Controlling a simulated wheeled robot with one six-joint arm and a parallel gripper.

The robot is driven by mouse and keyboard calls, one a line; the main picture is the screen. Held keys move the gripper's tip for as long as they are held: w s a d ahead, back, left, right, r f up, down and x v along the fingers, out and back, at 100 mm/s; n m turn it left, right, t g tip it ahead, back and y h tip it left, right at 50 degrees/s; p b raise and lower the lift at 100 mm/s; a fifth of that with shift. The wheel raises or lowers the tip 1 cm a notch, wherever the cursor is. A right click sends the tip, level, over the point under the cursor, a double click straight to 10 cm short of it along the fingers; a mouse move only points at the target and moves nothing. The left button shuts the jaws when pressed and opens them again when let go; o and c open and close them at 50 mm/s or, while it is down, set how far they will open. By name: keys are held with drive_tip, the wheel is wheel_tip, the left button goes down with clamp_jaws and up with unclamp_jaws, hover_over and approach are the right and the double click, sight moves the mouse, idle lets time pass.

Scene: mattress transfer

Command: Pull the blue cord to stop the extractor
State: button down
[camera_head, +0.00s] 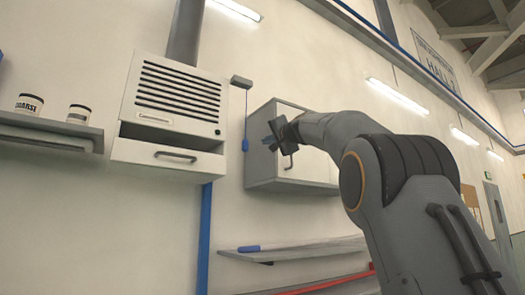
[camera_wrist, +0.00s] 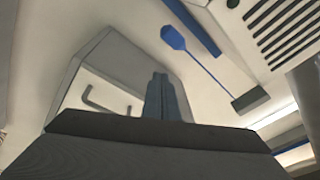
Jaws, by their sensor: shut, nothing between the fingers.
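The blue cord (camera_head: 246,112) hangs from a small grey box (camera_head: 241,81) on the wall and ends in a blue pull handle (camera_head: 245,145). The extractor (camera_head: 175,102), a pale louvred unit, is just left of it. In the wrist view the handle (camera_wrist: 173,38) lies above and right of my fingers, with the cord (camera_wrist: 208,68) running to the box (camera_wrist: 250,100). My gripper (camera_head: 272,134) is right of the handle in the head view, apart from it. Its fingers (camera_wrist: 160,84) are together and empty in the wrist view.
A wall cabinet (camera_head: 262,165) with a bar handle is behind my gripper. Jars stand on a left shelf (camera_head: 50,125). The wall around the cord is clear.

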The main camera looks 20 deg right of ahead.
drive_tip(key=shift+b+v, duration=1.15)
drive_tip(key=shift+v, duration=0.75)
drive_tip(key=w+a+f+n+g+h, duration=0.1)
drive_tip(key=w+f+g, duration=0.15)
drive_tip(key=f, duration=1.05)
drive_tip(key=w+a+f+g, duration=0.1)
drive_tip(key=f+g, duration=0.2)
drive_tip(key=f, duration=1.1)
drive_tip(key=s+a+f+n+g+h, duration=0.1)
drive_tip(key=s+f+g, duration=0.15)
drive_tip(key=f, duration=0.85)
drive_tip(key=s+a+f+n+g, duration=0.15)
drive_tip(key=s+f, duration=0.25)
drive_tip(key=f, duration=0.7)
drive_tip(key=s+a+f+n+g+h, duration=0.1)
drive_tip(key=s+f+n+g, duration=0.5)
drive_tip(key=s+f, duration=2.8)
drive_tip(key=s+a+g, duration=0.1)
drive_tip(key=s+g, duration=0.1)
drive_tip(key=g, duration=0.1)
drive_tip(key=shift+s+h, duration=0.15)
drive_tip(key=shift+h, duration=0.25)
